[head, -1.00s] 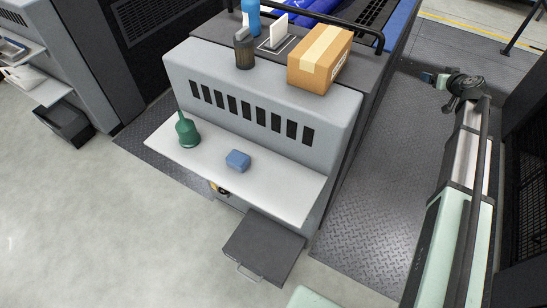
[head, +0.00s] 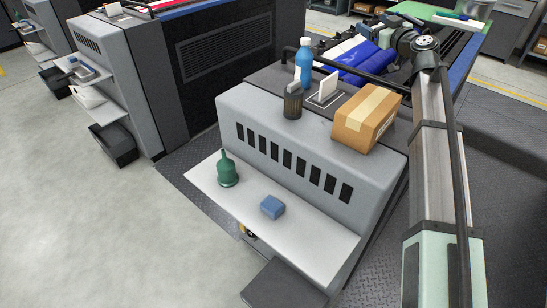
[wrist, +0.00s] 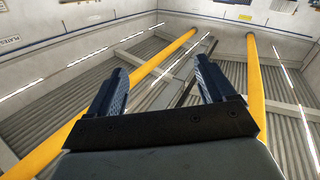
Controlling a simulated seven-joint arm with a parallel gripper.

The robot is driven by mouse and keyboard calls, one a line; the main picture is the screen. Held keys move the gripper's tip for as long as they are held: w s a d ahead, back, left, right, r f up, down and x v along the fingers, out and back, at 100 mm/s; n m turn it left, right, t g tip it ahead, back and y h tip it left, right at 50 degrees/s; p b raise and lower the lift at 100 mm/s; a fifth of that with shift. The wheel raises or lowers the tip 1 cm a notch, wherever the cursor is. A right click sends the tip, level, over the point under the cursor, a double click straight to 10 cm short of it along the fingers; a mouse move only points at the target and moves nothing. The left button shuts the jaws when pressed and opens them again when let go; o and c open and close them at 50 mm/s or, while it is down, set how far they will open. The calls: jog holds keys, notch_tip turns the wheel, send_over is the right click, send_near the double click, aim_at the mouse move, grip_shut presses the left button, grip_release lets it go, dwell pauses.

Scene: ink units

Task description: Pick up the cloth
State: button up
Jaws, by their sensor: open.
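A small blue folded block, which looks like the cloth (head: 272,207), lies on the white shelf (head: 315,232) at the front of the grey ink unit. It is right of a green bottle with a narrow spout (head: 228,170). My gripper (wrist: 160,72) is open and empty in the wrist view, with its two dark blue fingers spread apart. That view faces the walls and the ribbed ceiling, and the cloth is not in it. In the head view my arm reaches up at the right, well away from the cloth. The fingers are not clear there.
On top of the unit stand a cardboard box (head: 366,118), a dark mesh cup (head: 293,101), a blue bottle (head: 304,62) and a small white card (head: 328,89). A black rail (head: 372,71) runs behind them. A dark step (head: 282,286) is below the shelf. Open floor lies to the left.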

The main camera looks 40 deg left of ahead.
jog(key=s+a+r+n+g+y, duration=0.25)
jog(key=s+a+r, duration=0.25)
jog(key=s+a, duration=0.55)
jog(key=s+a+r+n+g+y, duration=0.1)
jog(key=s+a+r+n+g, duration=0.3)
jog(key=s+a, duration=0.65)
jog(key=s+a+n+g, duration=0.1)
jog(key=s+a+g, duration=0.1)
jog(key=s, duration=0.6)
jog(key=s+a+n+g, duration=0.1)
jog(key=s+a+g, duration=0.2)
jog(key=s, duration=0.5)
jog(key=s+f+g+h, duration=0.1)
jog(key=s+f+h, duration=0.35)
jog(key=f, duration=0.35)
jog(key=m+t+h, duration=0.4)
jog(key=m+h, duration=0.1)
jog(key=h, duration=1)
send_over(272, 203)
jog(key=f, duration=3.7)
jog(key=shift+s+a+f, duration=0.15)
jog(key=shift+s+f, duration=0.05)
jog(key=shift+w+d+f, duration=0.1)
jog(key=shift+f, duration=1.2)
jog(key=shift+w+d+f, duration=0.1)
jog(key=shift+f, duration=1.15)
